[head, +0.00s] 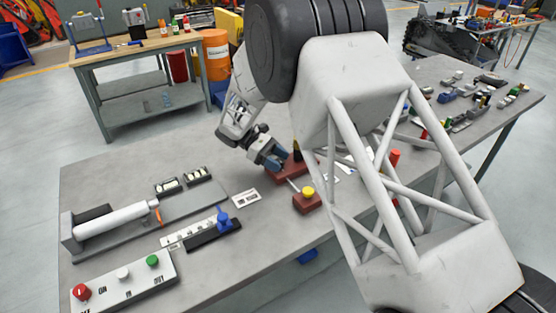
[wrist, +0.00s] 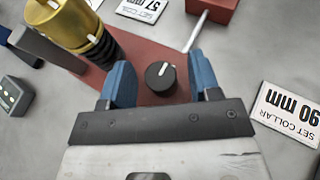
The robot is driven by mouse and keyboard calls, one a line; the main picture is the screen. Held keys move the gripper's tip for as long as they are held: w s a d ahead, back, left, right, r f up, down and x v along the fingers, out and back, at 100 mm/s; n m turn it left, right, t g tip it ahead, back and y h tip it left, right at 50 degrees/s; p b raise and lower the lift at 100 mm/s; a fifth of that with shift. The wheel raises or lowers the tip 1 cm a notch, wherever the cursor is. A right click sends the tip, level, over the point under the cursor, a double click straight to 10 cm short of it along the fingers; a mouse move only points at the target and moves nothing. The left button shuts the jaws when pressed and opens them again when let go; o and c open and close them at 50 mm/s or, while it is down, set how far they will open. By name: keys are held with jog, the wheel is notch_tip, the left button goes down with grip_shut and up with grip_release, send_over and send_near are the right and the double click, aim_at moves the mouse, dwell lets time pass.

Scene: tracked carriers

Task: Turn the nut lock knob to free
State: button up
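A small round black knob (wrist: 160,77) with a white pointer line sits on a dark red base (wrist: 150,45) in the wrist view. Its pointer is directed toward the top of that view, slightly right. I cannot see a lock or free marking beside it. My gripper (wrist: 160,66) is open, with one blue finger on each side of the knob and a visible gap on both sides. In the head view my gripper (head: 270,157) is low over the dark red base (head: 291,170), and the knob is hidden there.
A brass cylinder with a black threaded or coiled part (wrist: 72,28) stands on the base close to the left finger. A metal rod (wrist: 196,30) leads to another red block (wrist: 214,8). A 90 mm set collar label (wrist: 289,112) lies right. A yellow-topped red block (head: 307,198) stands nearby.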

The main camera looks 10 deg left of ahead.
jog(key=shift+a, duration=0.1)
jog(key=shift+v, duration=3.8)
